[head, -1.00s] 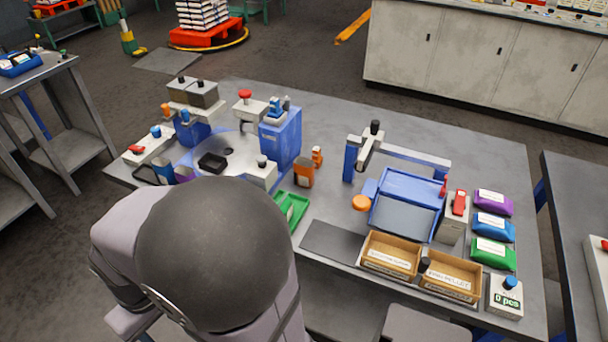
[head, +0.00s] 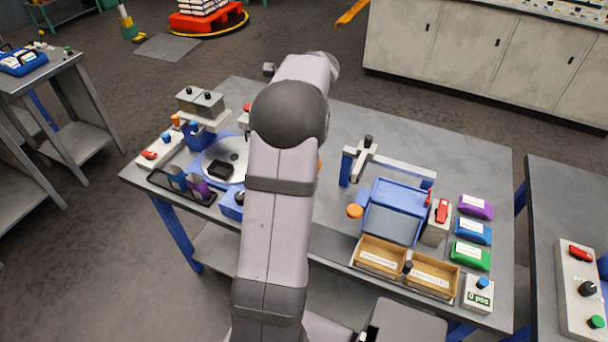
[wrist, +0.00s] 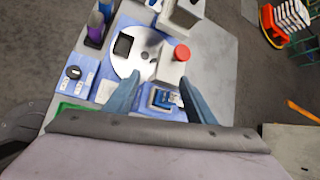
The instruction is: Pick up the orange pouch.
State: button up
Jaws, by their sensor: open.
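The orange pouch is hidden behind my arm in the head view. Only a sliver of orange (head: 319,166) shows at the arm's right edge, and I cannot tell whether it is the pouch or the small orange item beside it. No orange pouch shows in the wrist view. My gripper (wrist: 159,80) is open, its two blue-grey fingers spread with nothing held between them. It is above the blue block (wrist: 163,98) and the grey stand with the red knob (wrist: 182,53). In the head view my arm hides the gripper.
A round silver plate (wrist: 130,62) with a dark tray (head: 220,170) lies left. Purple (head: 476,207), blue (head: 473,232) and green (head: 469,256) pouches lie at the table's right, near a blue bin (head: 398,195) and cardboard boxes (head: 380,258). The table's back right is clear.

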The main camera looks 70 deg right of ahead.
jog(key=s+d+m, duration=0.2)
jog(key=s+d, duration=0.1)
jog(key=s+a+f+g+b, duration=0.1)
jog(key=s+f, duration=0.2)
jog(key=f, duration=0.2)
jog(key=s+f+g+y+b, duration=0.1)
jog(key=s+f, duration=0.2)
jog(key=f, duration=0.2)
jog(key=s+a+f+g+y+b, duration=0.1)
jog(key=s+f+b, duration=0.1)
jog(key=f, duration=0.3)
jog(key=shift+s+a+f+m+g, duration=0.3)
jog(key=shift+s+a, duration=0.05)
jog(key=shift+s, duration=0.15)
jog(key=shift+p+x, duration=0.7)
jog(key=shift+x, duration=0.9)
jog(key=shift+w+p+x, duration=0.2)
jog(key=shift+p+x, duration=0.4)
jog(key=shift+x, duration=1.5)
jog(key=shift+r, duration=0.15)
jog(key=c, duration=1.2)
